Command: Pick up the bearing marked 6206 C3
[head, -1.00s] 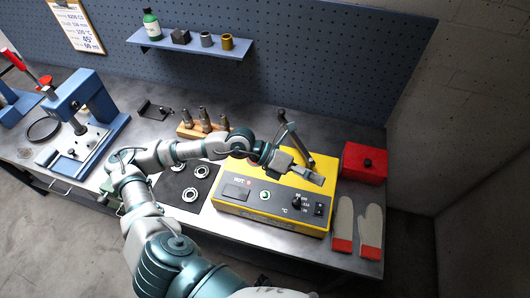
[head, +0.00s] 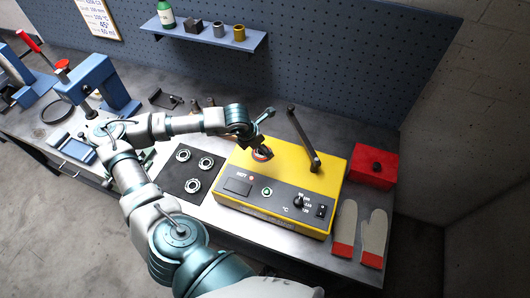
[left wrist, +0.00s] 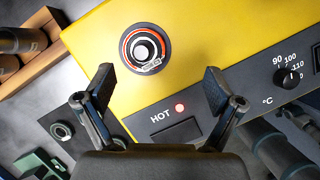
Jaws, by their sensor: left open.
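Three bearings, the back left one (head: 183,155), the right one (head: 206,163) and the front one (head: 193,185), lie on a dark mat (head: 172,190). A bearing also shows at the left of the left wrist view (left wrist: 62,130). A ring-shaped part with a red-orange band (head: 262,153) sits on the yellow heater (head: 290,215); in the left wrist view (left wrist: 134,40) it surrounds a silver centre. I cannot read 6206 C3 on any of them. My left gripper (head: 264,128) is open and empty above the heater's back left, near the banded ring. My right gripper is out of view.
A dark lever arm (head: 303,140) stands raised on the heater, right of my gripper. A red box (head: 373,166) and gloves (head: 344,228) lie to the right. A blue press (head: 110,85) stands at the left. A shelf (head: 215,38) hangs behind.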

